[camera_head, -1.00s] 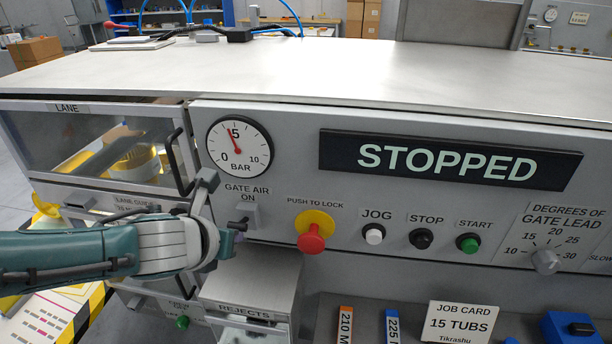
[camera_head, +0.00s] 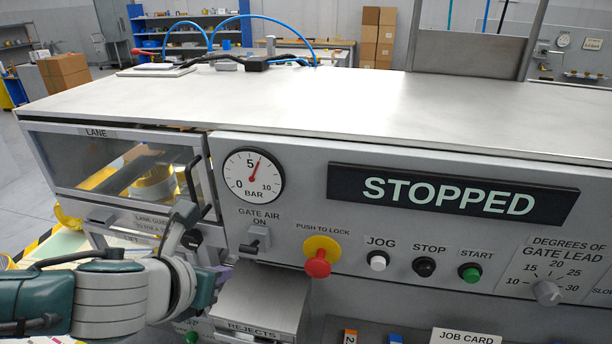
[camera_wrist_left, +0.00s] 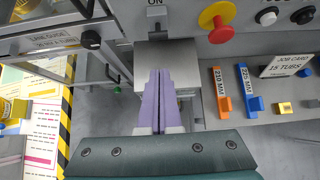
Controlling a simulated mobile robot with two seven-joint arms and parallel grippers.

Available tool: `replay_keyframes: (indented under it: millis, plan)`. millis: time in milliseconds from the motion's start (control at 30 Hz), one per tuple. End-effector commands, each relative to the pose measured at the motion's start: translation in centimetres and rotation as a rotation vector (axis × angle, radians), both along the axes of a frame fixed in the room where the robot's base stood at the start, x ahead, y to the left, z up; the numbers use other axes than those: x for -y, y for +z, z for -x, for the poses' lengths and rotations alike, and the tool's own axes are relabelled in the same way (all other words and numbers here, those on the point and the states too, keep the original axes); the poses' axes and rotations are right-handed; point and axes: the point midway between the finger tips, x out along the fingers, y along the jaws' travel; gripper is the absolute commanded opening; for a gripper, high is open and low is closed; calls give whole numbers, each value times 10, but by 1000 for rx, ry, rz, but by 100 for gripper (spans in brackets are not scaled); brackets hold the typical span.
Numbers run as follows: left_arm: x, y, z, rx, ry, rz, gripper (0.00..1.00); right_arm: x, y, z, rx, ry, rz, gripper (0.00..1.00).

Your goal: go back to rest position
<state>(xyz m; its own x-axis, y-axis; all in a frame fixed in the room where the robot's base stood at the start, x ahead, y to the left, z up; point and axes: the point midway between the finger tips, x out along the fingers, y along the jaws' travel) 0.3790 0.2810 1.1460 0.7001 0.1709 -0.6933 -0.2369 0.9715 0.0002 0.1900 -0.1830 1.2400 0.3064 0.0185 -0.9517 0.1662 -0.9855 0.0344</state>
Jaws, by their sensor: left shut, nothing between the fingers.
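My left gripper (camera_head: 222,272) comes in from the left in the head view, in front of the machine's lower left panel. It is below the gate air switch (camera_head: 258,240) and above the rejects box (camera_head: 262,302). In the left wrist view its two purple fingers (camera_wrist_left: 157,100) are together with nothing between them. The gripper is apart from the switch, which also shows at the top of the wrist view (camera_wrist_left: 155,14). The display (camera_head: 450,196) reads STOPPED, and the gauge (camera_head: 253,175) needle points a little past 5. My right gripper is not in view.
The red push-to-lock button (camera_head: 317,264) and the jog, stop and start buttons are to the right of the gripper. The lane window (camera_head: 120,170) with its handle is to the left. A shelf with orange and blue tagged parts (camera_wrist_left: 247,88) and a job card (camera_wrist_left: 287,65) lies at the right.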

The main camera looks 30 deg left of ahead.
Motion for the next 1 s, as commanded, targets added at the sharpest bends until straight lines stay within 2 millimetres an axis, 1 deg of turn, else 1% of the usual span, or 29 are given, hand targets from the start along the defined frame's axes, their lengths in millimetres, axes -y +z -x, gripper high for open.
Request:
replay_keyframes:
  millis: [467, 567, 667, 700, 767, 800, 867, 900, 967, 1000]
  plan:
    - [0, 0, 0, -1, 1, 2, 0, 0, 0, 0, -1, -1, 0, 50]
    - [12, 0, 5, 2, 55, 70, 0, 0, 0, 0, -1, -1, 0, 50]
    - [44, 3, 22, 7, 245, 289, 0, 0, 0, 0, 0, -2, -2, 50]
    - [59, 6, 32, 5, 371, 416, 0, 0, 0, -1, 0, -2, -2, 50]
    - [81, 15, 51, -4, 604, 631, 0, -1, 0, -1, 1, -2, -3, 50]
    - [92, 22, 64, -11, 781, 773, 0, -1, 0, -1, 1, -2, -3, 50]
    - [103, 33, 84, -19, 1045, 959, 0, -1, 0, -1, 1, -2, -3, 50]
    - [107, 41, 97, -22, 1211, 1062, 0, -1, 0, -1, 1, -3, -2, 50]
    - [110, 51, 115, -21, 1446, 1188, 0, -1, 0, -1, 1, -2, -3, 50]
    - [109, 58, 127, -14, 1593, 1258, 0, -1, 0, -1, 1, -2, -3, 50]
